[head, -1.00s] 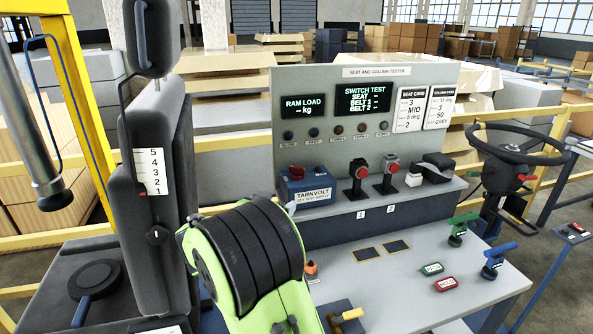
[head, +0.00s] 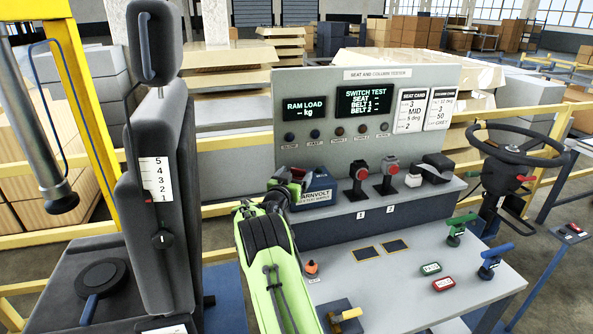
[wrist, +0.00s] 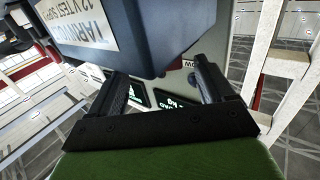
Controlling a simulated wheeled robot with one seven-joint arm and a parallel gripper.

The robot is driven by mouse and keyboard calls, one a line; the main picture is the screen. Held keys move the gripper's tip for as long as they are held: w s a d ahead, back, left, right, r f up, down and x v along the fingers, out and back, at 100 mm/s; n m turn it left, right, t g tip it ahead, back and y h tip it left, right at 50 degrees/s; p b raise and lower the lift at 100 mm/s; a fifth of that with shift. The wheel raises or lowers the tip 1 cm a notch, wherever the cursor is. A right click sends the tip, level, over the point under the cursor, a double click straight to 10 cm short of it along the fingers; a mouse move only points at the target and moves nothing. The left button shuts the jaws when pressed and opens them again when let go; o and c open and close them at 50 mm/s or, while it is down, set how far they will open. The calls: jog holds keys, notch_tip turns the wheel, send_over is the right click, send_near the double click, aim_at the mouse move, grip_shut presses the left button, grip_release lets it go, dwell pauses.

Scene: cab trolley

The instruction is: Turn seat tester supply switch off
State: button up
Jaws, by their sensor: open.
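The seat tester supply is a blue box labelled TARNVOLT (head: 320,197) on the console ledge, below the RAM LOAD display. A small red part, likely its switch (head: 297,173), shows at its top left, mostly hidden behind my gripper. My gripper (head: 287,187) is at the box's left side and overlaps its label in the head view. In the wrist view, the box (wrist: 140,45) fills the top with its label upside down. My gripper (wrist: 160,77) shows two dark fingers spread apart with nothing held between them.
Two red-topped buckle units (head: 359,172) stand right of the box. The black seat (head: 162,170) rises close on the left of my arm. A steering wheel (head: 520,142) is at the far right. The bench top (head: 390,285) carries green, red and blue parts.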

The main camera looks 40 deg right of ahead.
jog(key=shift+x, duration=0.9)
jog(key=c, duration=1)
jog(key=shift+c, duration=0.2)
